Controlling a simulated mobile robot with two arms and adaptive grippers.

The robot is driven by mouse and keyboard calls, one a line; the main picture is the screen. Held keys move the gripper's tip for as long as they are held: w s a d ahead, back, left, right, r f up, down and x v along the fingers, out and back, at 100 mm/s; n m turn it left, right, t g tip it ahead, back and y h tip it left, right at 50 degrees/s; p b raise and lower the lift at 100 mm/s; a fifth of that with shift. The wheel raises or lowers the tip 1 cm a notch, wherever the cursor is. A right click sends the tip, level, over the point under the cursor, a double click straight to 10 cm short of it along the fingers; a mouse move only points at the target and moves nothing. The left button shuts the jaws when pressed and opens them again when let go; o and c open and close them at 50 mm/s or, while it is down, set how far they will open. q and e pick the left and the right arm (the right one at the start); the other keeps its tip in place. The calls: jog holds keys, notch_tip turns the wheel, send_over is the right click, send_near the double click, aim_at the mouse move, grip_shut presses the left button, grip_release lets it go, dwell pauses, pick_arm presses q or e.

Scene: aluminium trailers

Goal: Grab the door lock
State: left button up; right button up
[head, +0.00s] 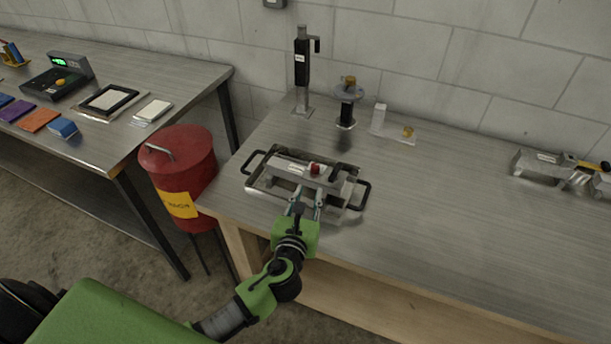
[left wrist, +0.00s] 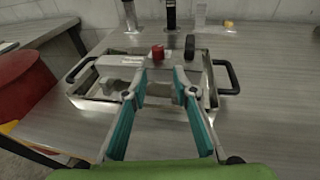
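A metal tray (head: 256,187) with black handles sits near the front left of the right-hand table. In it lies a grey metal device that looks like the door lock (head: 290,166), with a red knob (head: 314,169) and a black knob beside it. In the left wrist view the device (left wrist: 120,62) and its red knob (left wrist: 158,52) lie just beyond the fingertips. My left gripper (head: 307,198) is over the tray's front side. Its teal fingers (left wrist: 160,85) are apart with nothing between them. Contact with the device cannot be told. My right gripper is not in view.
A black post (head: 302,75), a spool-like stand (head: 347,105) and a small clear part (head: 394,131) stand behind the tray. Metal hardware (head: 545,167) lies far right. A red bin (head: 180,165) stands between the tables. The right table's middle is clear.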

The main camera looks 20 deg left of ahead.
aim_at(315, 170)
pick_arm(q)
jog(key=x, duration=0.5)
jog(key=shift+w, duration=0.15)
jog(key=shift+w+a, duration=0.2)
jog(key=shift+w, duration=0.2)
jog(key=shift+p+x, duration=0.5)
jog(key=shift+x, duration=1.75)
jog(key=shift+a, duration=0.1)
jog(key=shift+c, duration=0.2)
grip_shut()
jog(key=shift+r, duration=0.1)
